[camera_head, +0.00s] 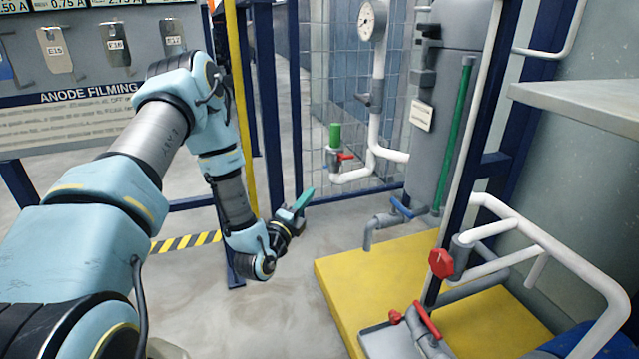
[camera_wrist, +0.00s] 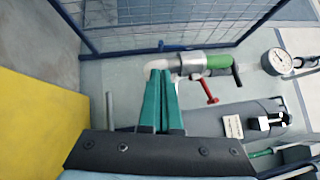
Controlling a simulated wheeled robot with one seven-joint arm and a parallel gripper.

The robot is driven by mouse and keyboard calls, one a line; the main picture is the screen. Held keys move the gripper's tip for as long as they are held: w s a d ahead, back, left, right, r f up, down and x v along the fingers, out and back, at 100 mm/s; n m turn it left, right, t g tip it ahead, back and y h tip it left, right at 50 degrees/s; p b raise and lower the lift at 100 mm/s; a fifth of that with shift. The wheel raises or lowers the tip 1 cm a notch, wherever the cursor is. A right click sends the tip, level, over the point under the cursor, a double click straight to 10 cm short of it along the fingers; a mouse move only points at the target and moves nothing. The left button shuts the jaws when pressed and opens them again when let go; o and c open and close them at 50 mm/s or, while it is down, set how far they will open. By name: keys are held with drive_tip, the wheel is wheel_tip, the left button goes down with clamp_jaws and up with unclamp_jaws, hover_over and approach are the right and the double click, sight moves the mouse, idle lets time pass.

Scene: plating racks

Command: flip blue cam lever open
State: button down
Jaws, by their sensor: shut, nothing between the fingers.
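A coupling with a green cap (camera_head: 335,135) stands on a white pipe in the head view. In the wrist view, its silver body (camera_wrist: 190,64) lies sideways. A short, brighter blue strip (camera_wrist: 180,46) runs beside this body and looks like the blue cam lever, lying along the coupling; it partly blends with the blue rail behind. A dark lever (camera_wrist: 237,75) sticks out at the green end. My gripper (camera_head: 307,197) is shut and empty, left of and below the coupling in the head view. Its teal fingers (camera_wrist: 162,75) end near the white pipe bend.
A red valve handle (camera_wrist: 207,92) sits close to the coupling. A grey tank (camera_head: 440,120) and a tap with a blue handle (camera_head: 402,208) stand to the right. A yellow platform (camera_head: 350,275) is in front. Blue posts and a mesh fence (camera_head: 345,70) stand around the pipes.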

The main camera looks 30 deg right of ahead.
drive_tip(key=shift+w, duration=0.1)
drive_tip(key=b+x, duration=0.2)
drive_tip(key=x, duration=0.8)
drive_tip(key=shift+f+b, duration=0.15)
drive_tip(key=shift+b, duration=0.5)
